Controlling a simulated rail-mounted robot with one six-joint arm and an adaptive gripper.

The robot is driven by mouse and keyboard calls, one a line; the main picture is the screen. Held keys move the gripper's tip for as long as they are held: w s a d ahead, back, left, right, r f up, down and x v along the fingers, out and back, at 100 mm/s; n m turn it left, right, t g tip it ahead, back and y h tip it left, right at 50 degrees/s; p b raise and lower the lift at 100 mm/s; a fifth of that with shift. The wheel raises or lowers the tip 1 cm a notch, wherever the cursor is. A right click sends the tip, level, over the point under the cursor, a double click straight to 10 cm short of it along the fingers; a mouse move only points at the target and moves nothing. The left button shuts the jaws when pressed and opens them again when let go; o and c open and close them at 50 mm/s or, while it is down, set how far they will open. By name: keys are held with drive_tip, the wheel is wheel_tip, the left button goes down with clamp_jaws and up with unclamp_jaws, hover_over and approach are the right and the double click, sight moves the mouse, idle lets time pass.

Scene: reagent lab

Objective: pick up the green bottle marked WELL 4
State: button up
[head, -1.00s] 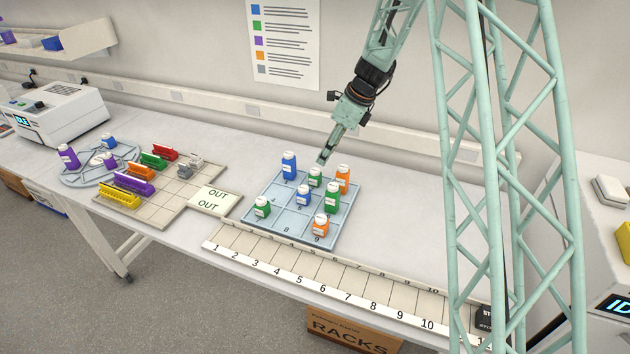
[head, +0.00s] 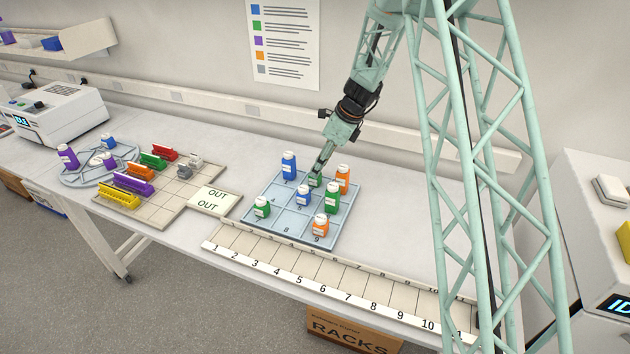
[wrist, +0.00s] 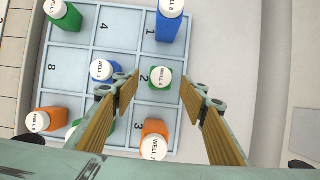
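The green bottle (wrist: 160,83) in the cell marked 2 has a white cap that appears to read WELL 4. It stands upright between my fingers in the wrist view. In the head view this green bottle (head: 315,183) is at the back middle of the tray, partly covered by my gripper (head: 317,175). My gripper (wrist: 158,88) is open in the wrist view, with one finger on each side of the bottle and a gap to each. Whether the fingertips are at the bottle's height or above it is hard to tell.
The blue tray (head: 267,225) also holds a blue bottle (head: 289,166) and an orange bottle (head: 343,180) beside the green one. Another blue bottle (head: 303,196) stands in front. Further green and orange bottles fill nearby cells. A numbered rack (head: 330,281) lies along the bench front.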

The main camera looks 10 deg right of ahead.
drive_tip(key=shift+f, duration=0.15)
drive_tip(key=shift+x, duration=2.5)
drive_tip(key=shift+w, duration=0.1)
drive_tip(key=shift+c, duration=0.5)
drive_tip(key=c, duration=0.8)
